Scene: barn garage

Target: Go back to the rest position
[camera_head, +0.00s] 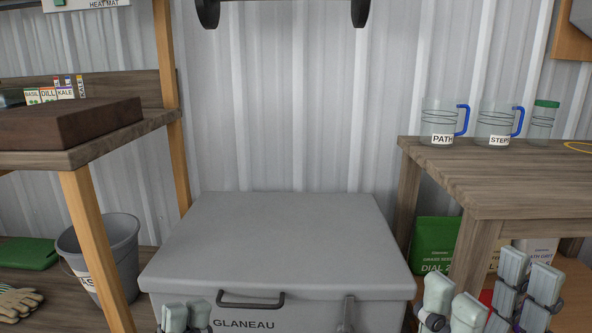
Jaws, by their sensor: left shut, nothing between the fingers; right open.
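My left gripper (186,317) is at the bottom edge, left of centre, in front of the grey chest. Its pale fingertips are close together and hold nothing. My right gripper (488,300) is at the lower right, in front of the right-hand bench.
A closed grey chest (280,235) marked GLANEAU fills the lower middle. A wooden bench (500,180) at right bears two mugs, PATH (438,122) and STEPS (494,122), and a green-lidded jar (541,122). A shelf unit (85,205) with a bucket (112,250) stands left.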

